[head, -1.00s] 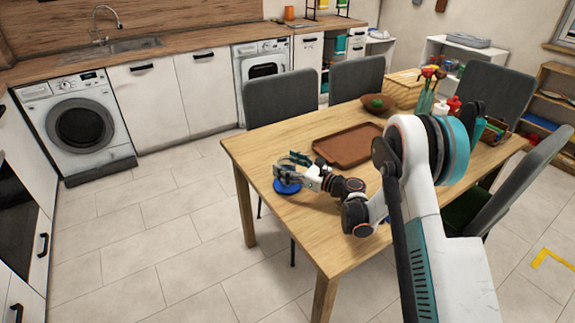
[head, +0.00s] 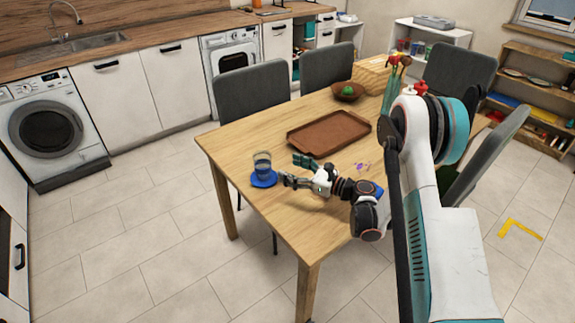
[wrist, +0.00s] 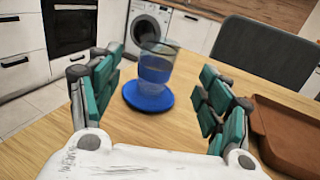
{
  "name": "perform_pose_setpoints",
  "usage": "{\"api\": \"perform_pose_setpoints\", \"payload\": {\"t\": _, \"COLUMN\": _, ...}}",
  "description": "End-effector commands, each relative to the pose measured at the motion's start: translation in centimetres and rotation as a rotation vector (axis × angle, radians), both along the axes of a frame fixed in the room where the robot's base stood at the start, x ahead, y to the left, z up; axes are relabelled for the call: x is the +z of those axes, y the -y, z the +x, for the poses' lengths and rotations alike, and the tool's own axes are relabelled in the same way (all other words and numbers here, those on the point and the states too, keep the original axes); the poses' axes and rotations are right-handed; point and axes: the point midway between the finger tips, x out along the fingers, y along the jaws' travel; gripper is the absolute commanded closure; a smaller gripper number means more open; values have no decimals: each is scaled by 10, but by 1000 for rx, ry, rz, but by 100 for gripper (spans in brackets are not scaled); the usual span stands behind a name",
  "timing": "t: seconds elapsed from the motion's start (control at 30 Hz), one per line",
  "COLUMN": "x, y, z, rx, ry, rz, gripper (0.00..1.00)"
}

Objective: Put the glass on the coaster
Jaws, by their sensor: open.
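A clear glass (head: 262,164) with bluish contents stands upright on the round blue coaster (head: 264,181), near the left corner of the wooden table. In the wrist view the glass (wrist: 156,65) stands ahead, between the lines of the fingers, with the coaster (wrist: 147,100) under it. My gripper (head: 291,171) is open and empty, just to the right of the glass in the head view and apart from it. The wrist view shows the teal-padded fingers of my gripper (wrist: 158,100) spread wide.
A brown tray (head: 328,145) lies on the table (head: 234,142) behind my gripper; its edge also shows at the right of the wrist view. A bowl (head: 347,97) with a green item and a vase stand farther back. Grey chairs (head: 252,93) line the far side.

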Motion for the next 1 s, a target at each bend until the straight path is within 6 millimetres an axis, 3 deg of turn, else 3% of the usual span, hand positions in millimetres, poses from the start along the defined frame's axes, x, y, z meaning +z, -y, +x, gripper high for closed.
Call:
{"api": "perform_pose_setpoints", "payload": {"t": 0.2, "x": 2, "y": 3, "z": -2, "rx": 0, "ry": 4, "rz": -7, "gripper": 29}}
{"api": "perform_pose_setpoints", "payload": {"t": 0.33, "x": 16, "y": 1, "z": -1, "rx": 0, "ry": 34, "rz": -74, "gripper": 29}}
{"api": "perform_pose_setpoints", "payload": {"t": 0.67, "x": 90, "y": -3, "z": -19, "rx": 36, "ry": 230, "rz": -485, "gripper": 29}}
{"api": "perform_pose_setpoints", "payload": {"t": 1.0, "x": 152, "y": 8, "z": -77, "rx": 150, "ry": 455, "rz": -929, "gripper": 29}}
